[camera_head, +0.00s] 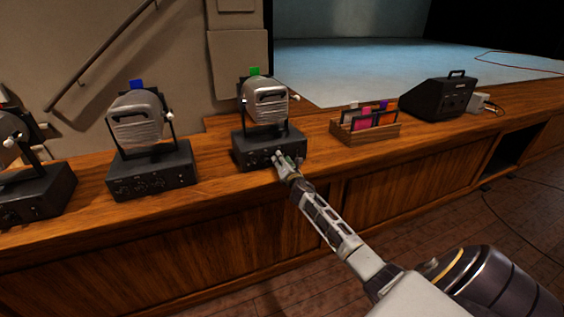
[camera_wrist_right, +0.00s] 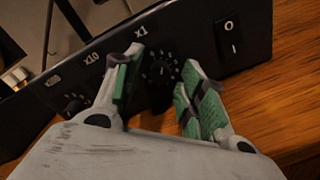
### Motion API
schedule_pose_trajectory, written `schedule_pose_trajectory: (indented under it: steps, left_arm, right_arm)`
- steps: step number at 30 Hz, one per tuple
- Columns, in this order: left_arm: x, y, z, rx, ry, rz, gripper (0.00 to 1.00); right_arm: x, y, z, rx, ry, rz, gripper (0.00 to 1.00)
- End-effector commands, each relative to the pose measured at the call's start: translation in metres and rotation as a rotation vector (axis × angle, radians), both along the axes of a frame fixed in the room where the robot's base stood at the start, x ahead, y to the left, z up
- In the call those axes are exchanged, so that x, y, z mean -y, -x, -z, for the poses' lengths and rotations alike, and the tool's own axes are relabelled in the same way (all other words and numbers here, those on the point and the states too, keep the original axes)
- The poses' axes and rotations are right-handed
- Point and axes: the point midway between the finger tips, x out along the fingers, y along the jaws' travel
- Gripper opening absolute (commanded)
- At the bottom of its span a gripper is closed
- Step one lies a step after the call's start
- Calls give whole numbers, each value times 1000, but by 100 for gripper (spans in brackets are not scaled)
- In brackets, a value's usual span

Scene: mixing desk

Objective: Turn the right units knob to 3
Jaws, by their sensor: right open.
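The right lamp unit (camera_head: 265,110) is a grey spotlight with a green marker on top, standing on a black control box (camera_head: 246,153). In the right wrist view its front panel (camera_wrist_right: 196,48) carries the x1 knob (camera_wrist_right: 160,88), a dark knob ringed by tick marks. The x10 knob (camera_wrist_right: 74,106) is left of it. My right gripper (camera_head: 283,157) is at the box's front. In the wrist view the open gripper (camera_wrist_right: 163,68) has a green-padded finger on each side of the x1 knob. Whether the pads touch it is unclear. The knob's setting is unreadable. My left gripper is out of view.
A power switch (camera_wrist_right: 229,37) sits right of the x1 knob. A blue-marked lamp unit (camera_head: 137,125) and another lamp (camera_head: 30,190) stand to the left. A wooden rack of coloured cards (camera_head: 366,131) and a black speaker (camera_head: 440,100) are to the right.

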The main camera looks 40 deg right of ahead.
Motion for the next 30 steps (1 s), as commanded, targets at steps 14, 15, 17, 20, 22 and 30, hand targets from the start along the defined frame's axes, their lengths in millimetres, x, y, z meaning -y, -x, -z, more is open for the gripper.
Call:
schedule_pose_trajectory:
  steps: [14, 15, 17, 20, 22, 30]
  left_arm:
    - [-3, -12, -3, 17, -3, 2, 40]
    - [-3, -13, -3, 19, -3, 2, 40]
    - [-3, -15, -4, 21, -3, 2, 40]
    - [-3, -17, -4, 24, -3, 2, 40]
    - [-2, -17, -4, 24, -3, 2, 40]
    - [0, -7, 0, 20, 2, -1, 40]
  right_arm:
    - [0, 0, 0, 0, 0, 0, 1]
    - [0, 0, 0, 0, 0, 0, 0]
    - [0, 0, 0, 0, 0, 0, 0]
    - [0, 0, 0, 1, -3, 0, 0]
    - [0, 0, 0, 2, -10, 1, 0]
    - [0, 0, -1, 20, -86, 1, 0]
